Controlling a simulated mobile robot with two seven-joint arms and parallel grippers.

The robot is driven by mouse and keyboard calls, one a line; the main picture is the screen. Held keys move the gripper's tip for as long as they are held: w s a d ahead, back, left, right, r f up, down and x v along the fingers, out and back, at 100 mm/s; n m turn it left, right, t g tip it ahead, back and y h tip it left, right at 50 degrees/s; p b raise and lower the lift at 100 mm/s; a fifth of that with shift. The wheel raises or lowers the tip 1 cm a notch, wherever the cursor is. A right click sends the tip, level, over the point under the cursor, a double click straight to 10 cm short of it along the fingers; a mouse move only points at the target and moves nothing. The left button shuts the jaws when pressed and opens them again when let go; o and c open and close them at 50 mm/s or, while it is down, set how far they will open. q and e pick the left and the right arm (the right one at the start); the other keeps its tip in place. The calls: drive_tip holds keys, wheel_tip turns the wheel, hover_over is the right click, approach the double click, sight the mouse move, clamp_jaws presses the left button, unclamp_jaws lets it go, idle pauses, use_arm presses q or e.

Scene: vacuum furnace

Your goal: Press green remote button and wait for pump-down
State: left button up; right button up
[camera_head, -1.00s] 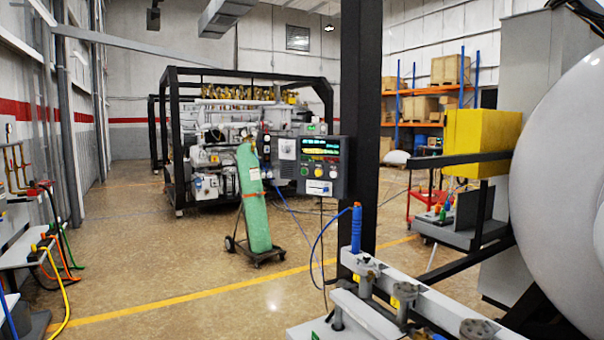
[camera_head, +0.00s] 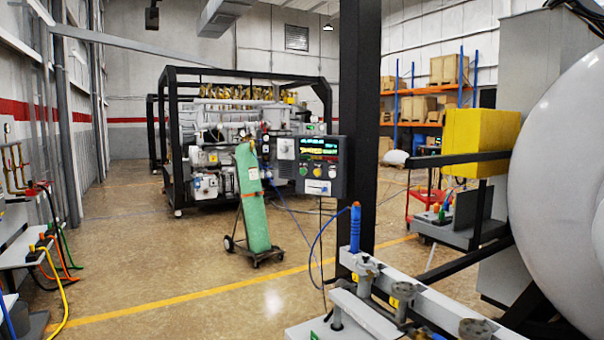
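A dark control panel (camera_head: 309,165) is mounted on the left side of a black post, in the middle of the head view. It has a lit display (camera_head: 319,147) with coloured readouts, a yellow knob or button (camera_head: 317,172) and other small controls. A small green light or button shows near its top edge; the view is too coarse to tell which. I cannot pick out a green remote button for certain. Neither of my grippers is in view.
A green gas cylinder (camera_head: 252,200) stands tilted on a wheeled cart left of the black post (camera_head: 360,100). A black-framed machine (camera_head: 215,150) stands behind. A large white vessel (camera_head: 565,180) and yellow box (camera_head: 480,142) are at right. The floor at left centre is clear.

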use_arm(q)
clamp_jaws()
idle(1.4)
